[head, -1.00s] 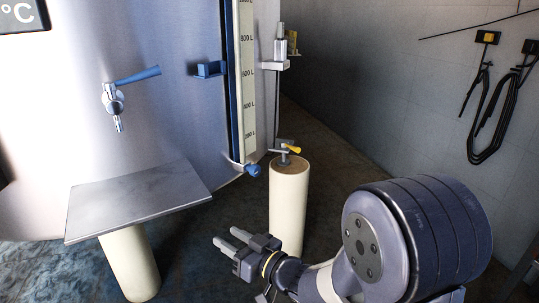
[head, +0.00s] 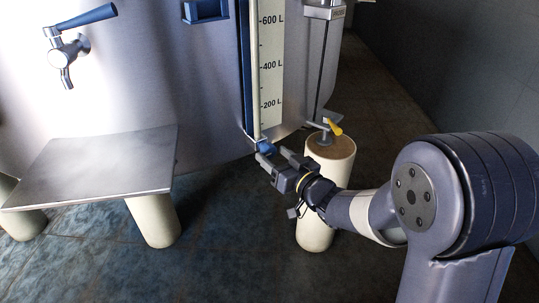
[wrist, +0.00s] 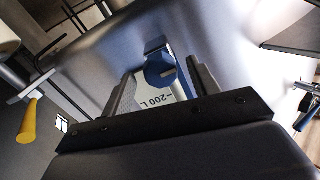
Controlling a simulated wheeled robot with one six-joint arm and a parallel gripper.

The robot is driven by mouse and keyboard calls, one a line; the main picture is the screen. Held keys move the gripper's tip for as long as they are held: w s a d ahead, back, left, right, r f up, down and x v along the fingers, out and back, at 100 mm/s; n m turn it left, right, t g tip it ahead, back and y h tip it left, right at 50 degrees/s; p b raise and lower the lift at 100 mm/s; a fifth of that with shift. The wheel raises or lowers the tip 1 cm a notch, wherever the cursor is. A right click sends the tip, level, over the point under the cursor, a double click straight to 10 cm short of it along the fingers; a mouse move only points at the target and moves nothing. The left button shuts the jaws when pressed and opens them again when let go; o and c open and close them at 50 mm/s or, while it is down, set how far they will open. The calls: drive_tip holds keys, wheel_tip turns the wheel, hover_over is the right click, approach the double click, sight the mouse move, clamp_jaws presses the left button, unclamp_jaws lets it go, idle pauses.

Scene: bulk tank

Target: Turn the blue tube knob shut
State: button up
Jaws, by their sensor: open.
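The blue tube knob (head: 265,147) sits at the foot of the white level scale (head: 270,75) on the tank's front. In the head view my gripper (head: 272,157) is close in front of it and partly covers it. In the wrist view the round blue knob (wrist: 160,71) shows beyond and between the fingertips of my open gripper (wrist: 162,82). A slot or ridge crosses its face. I cannot tell whether the fingers touch it.
A cream post (head: 322,190) with a yellow-handled valve (head: 334,127) stands right of my gripper. A metal shelf (head: 95,165) on cream legs is at the left, below a tap with a blue lever (head: 88,17). Bare floor lies in front of the shelf.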

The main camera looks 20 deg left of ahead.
drive_tip(key=shift+x, duration=1.35)
drive_tip(key=shift+c, duration=0.3)
drive_tip(key=c, duration=0.9)
